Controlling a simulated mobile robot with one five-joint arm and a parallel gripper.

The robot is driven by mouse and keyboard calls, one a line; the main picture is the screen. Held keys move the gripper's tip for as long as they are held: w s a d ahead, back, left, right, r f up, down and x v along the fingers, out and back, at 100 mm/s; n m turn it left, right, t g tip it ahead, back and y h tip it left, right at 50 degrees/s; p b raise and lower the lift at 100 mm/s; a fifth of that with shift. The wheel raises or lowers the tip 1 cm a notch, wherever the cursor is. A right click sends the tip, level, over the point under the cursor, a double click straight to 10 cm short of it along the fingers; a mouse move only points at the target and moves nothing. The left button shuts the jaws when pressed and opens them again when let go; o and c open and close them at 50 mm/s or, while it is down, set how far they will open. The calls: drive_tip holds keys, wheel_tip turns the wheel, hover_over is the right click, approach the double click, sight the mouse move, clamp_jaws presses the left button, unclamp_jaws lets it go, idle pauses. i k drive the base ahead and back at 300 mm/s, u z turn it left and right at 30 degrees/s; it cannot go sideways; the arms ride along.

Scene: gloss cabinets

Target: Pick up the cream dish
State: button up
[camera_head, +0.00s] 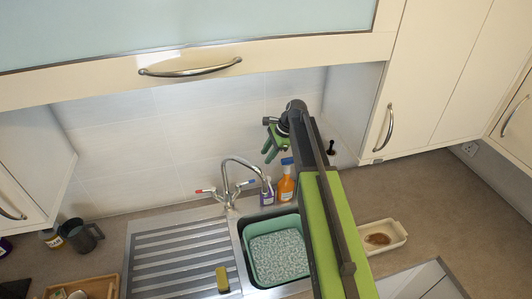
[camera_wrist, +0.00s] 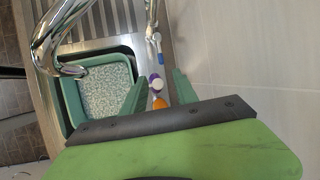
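The cream dish (camera_head: 383,237) is a shallow rectangular dish with a brown patch inside. It sits on the counter to the right of the sink, partly behind my arm in the head view. My gripper (camera_head: 269,144) is raised above the back of the sink, near the wall, well up and left of the dish. In the wrist view its two green fingers (camera_wrist: 159,82) are apart with nothing held between them. The dish does not show in the wrist view.
A green basin (camera_head: 279,258) sits in the sink below a chrome tap (camera_head: 232,180). An orange spray bottle (camera_head: 286,185) and a purple bottle (camera_head: 267,192) stand behind it. Wall cabinets (camera_head: 420,85) overhang the counter. The counter (camera_head: 440,205) right of the dish is clear.

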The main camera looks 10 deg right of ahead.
sight(381, 236)
drive_tip(key=u, duration=0.05)
drive_tip(key=k, duration=1)
drive_tip(key=z, duration=0.05)
